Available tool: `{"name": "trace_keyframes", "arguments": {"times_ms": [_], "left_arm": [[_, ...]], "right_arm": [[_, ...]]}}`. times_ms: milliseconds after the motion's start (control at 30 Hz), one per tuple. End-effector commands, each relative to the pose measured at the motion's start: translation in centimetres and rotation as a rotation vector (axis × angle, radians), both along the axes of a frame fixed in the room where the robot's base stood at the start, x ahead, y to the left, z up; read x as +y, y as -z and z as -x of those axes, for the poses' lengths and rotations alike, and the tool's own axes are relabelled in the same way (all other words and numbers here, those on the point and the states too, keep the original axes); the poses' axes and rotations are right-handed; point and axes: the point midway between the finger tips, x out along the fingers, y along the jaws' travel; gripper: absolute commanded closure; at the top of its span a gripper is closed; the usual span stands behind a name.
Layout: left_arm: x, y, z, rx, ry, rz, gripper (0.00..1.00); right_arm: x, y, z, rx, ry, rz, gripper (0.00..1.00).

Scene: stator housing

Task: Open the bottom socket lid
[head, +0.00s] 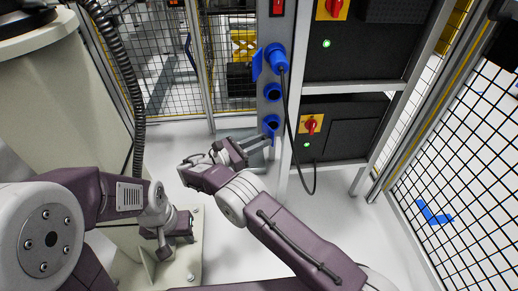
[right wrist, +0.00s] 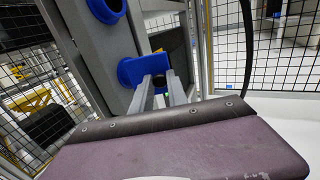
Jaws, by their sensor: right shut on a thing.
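The bottom socket (head: 270,123) is the lowest blue socket on the grey column; it also shows in the right wrist view (right wrist: 130,72). My right gripper (head: 267,138) reaches it from the lower left. In the right wrist view its two fingers (right wrist: 160,88) meet at the front of the blue socket, shut on what looks like its lid. The fingers hide part of the lid, and I cannot tell how far it stands open. My left gripper (head: 182,224) is low at the left, far from the sockets; its fingers are not clear.
A middle blue socket (head: 271,91) and a top one with a blue plug (head: 276,60) sit above. A black cable (head: 291,130) hangs in a loop right of the column. Dark cabinets with red switches (head: 311,124) stand to the right. Mesh fencing (head: 450,190) borders the right side.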

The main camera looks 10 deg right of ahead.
Motion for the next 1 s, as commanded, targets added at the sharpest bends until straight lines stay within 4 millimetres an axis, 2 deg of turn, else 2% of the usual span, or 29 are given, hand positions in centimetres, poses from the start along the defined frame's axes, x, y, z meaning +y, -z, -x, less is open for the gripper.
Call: {"name": "trace_keyframes", "arguments": {"times_ms": [33,200,767,800,833,867,1000], "left_arm": [[0.0,0.8,0.0,0.0,0.0,0.0,0.64],[0.0,1.53,0.0,0.0,0.0,0.0,0.64],[0.0,1.74,0.0,0.0,0.0,0.0,0.64],[0.0,1.75,0.0,0.0,0.0,0.0,0.64],[0.0,1.75,0.0,0.0,0.0,0.0,0.64],[0.0,1.75,0.0,0.0,0.0,0.0,0.64],[0.0,1.75,0.0,0.0,0.0,0.0,0.64]], "right_arm": [[-0.09,0.54,0.0,0.0,0.015,-0.002,1.0],[-0.11,0.34,-0.05,0.001,0.047,0.0,1.0],[-0.13,-0.02,-0.07,0.0,0.064,0.001,1.0],[-0.13,-0.02,-0.07,0.0,0.064,0.001,0.73],[-0.13,-0.02,-0.08,0.0,0.064,0.001,0.64],[-0.13,-0.02,-0.08,0.0,0.064,0.001,0.59],[-0.1,-0.03,-0.09,0.0,0.063,0.001,0.59]]}}
